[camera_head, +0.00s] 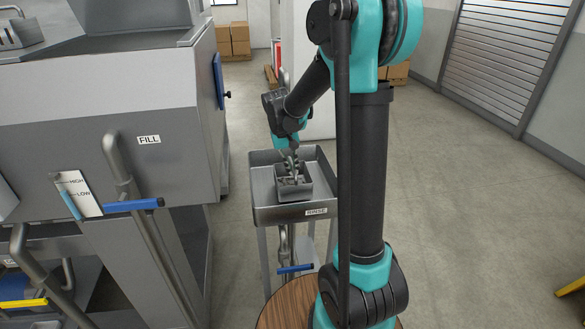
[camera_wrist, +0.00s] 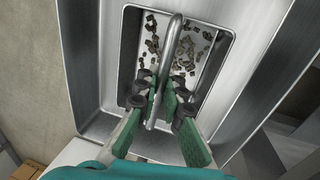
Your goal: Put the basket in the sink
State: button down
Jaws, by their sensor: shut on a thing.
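The basket (camera_head: 295,192) is a small grey metal box with a raised handle (camera_wrist: 170,48). Several small dark pieces lie inside it in the wrist view. My gripper (camera_head: 291,158) is shut on the handle from above, with its green fingers (camera_wrist: 162,97) on both sides of the bar. The sink (camera_head: 262,214) is a grey metal basin on legs with a "RINSE" label on its front. The basket is within the outline of the sink's basin in the head view. I cannot tell whether its bottom touches the basin floor.
A large grey machine (camera_head: 150,110) labelled "FILL" stands left of the sink, with pipes and a blue lever (camera_head: 132,205). A round wooden top (camera_head: 285,305) is in front. Cardboard boxes (camera_head: 232,40) stand at the back.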

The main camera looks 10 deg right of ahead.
jog(key=shift+f, duration=0.4)
jog(key=c, duration=1.6)
grip_release()
jog(key=shift+c, duration=0.2)
jog(key=shift+r, duration=0.1)
notch_tip(320, 180, up, 13)
jog(key=a, duration=0.2)
jog(key=shift+a+f, duration=0.15)
jog(key=shift+f, duration=0.05)
